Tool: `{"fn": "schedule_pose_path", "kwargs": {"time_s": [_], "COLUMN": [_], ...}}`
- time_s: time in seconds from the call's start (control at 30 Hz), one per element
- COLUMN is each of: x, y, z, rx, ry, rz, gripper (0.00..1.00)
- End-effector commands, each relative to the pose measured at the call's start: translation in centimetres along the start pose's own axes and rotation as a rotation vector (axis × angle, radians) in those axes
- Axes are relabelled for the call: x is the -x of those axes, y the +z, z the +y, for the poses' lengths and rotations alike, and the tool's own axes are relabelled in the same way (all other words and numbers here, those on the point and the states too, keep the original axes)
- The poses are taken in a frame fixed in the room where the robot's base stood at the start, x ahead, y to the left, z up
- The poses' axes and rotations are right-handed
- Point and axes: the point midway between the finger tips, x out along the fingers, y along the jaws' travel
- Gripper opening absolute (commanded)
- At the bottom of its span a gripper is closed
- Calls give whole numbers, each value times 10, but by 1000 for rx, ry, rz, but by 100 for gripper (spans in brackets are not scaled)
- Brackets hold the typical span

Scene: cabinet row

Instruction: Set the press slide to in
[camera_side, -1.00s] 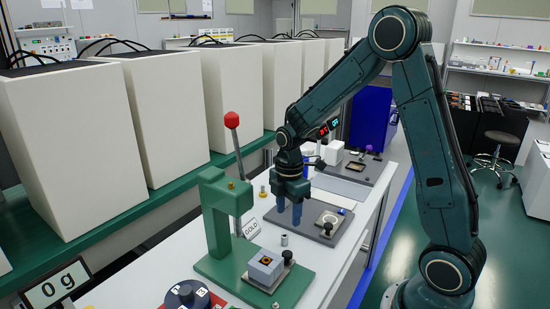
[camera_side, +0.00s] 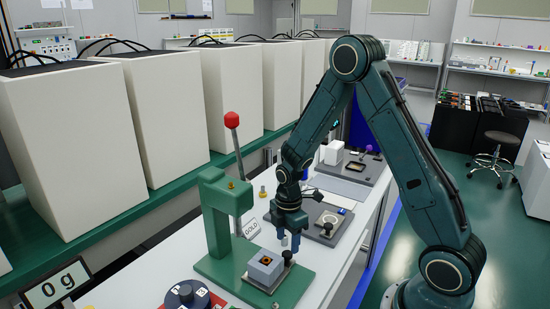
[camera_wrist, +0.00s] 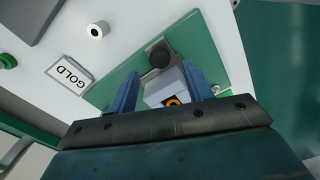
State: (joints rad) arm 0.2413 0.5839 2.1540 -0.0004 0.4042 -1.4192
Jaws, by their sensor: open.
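The green press (camera_side: 221,216) stands on a green base, with a red-knobbed lever (camera_side: 232,120). Its slide carries a grey block (camera_side: 262,270) with a dark, orange-ringed hole, clear of the press head on the right. The slide's black knob (camera_side: 288,257) is at the block's right end. My gripper (camera_side: 289,243) is open and pointing down, just above the knob. In the wrist view, the knob (camera_wrist: 160,54) and block (camera_wrist: 163,93) show between the two blue fingers of my gripper (camera_wrist: 160,82). I cannot tell whether the fingers touch the knob.
A GOLD sign (camera_side: 251,228) stands behind the press base. A small metal cylinder (camera_wrist: 96,30) is beside the base in the wrist view. A grey plate with a black knob (camera_side: 328,229) lies beyond my gripper. A dark dial (camera_side: 186,295) is at the front.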

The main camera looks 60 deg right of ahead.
Motion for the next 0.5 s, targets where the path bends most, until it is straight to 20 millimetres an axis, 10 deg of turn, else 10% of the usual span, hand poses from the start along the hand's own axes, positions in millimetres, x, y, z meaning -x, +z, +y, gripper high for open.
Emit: {"fn": "schedule_pose_path", "kwargs": {"time_s": [0.5], "x": [-43], "y": [0], "z": [0], "rx": [0], "ry": [-1], "rz": [0], "gripper": [50]}}
